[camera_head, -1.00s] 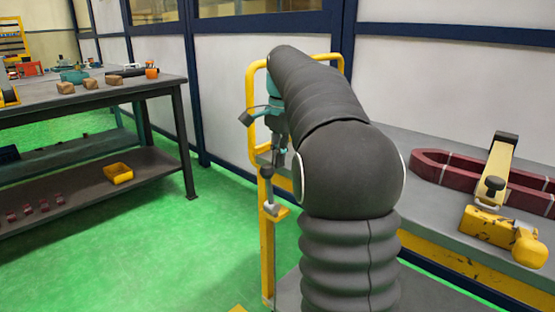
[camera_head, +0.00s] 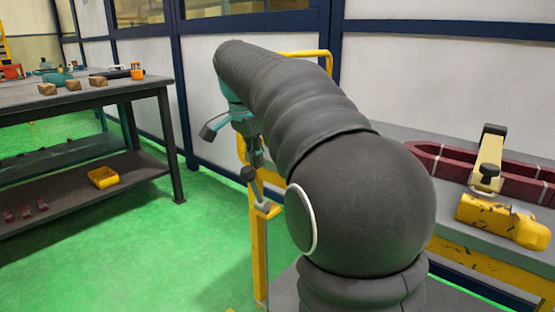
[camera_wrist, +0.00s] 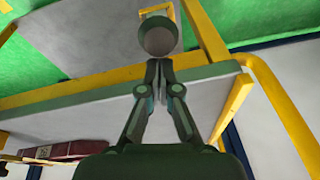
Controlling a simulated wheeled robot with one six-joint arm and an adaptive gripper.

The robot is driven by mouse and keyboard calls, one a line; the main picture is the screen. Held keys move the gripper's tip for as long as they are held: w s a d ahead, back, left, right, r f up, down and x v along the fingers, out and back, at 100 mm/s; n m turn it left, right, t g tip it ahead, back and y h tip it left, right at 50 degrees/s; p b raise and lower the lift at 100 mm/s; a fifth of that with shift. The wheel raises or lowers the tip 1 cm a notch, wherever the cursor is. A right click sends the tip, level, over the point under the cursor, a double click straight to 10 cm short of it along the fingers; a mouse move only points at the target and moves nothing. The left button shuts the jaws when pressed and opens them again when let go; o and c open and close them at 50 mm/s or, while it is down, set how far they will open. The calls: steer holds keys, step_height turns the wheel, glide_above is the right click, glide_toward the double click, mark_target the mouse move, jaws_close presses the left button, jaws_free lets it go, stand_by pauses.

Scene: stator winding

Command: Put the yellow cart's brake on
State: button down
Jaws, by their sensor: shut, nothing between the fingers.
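The yellow cart's upright frame (camera_head: 258,262) stands beyond my arm, with a grey top (camera_head: 395,130) at the right. The brake lever (camera_head: 258,190) rises from a small yellow bracket (camera_head: 271,211) on the near post and leans left, ending in a dark round knob (camera_head: 249,174). My gripper (camera_head: 258,165) is shut and empty, pointing down right beside the knob. In the wrist view the knob (camera_wrist: 158,36) lies just past the shut fingertips (camera_wrist: 156,64). I cannot tell whether they touch. My arm hides part of the cart.
A dark red coil (camera_head: 425,160) and a yellow tool (camera_head: 500,222) lie on the cart top at the right. Green floor between is clear.

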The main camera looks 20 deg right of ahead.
mark_target(245, 171)
steer(key=a, duration=0.1)
steer(key=s+a+f+h+b, duration=0.1)
steer(key=a+t+h+b, duration=0.1)
steer(key=shift+s+a+f, duration=0.2)
steer(key=shift+s+f, duration=0.05)
steer(key=shift+f, duration=0.05)
steer(key=s+a+f+b, duration=0.3)
steer(key=a+f+b, duration=0.2)
steer(key=a+f, duration=0.1)
steer(key=shift+a+f, duration=0.25)
steer(key=shift+f, duration=0.15)
steer(key=shift+f, duration=0.15)
step_height(245, 171, up, 6)
steer(key=f+p, duration=0.1)
steer(key=p, duration=0.3)
steer(key=s+a+r, duration=0.3)
steer(key=s+a, duration=0.1)
steer(key=a, duration=0.3)
steer(key=shift+s+a+r, duration=0.2)
steer(key=shift+s+a, duration=0.05)
steer(key=shift+s, duration=0.15)
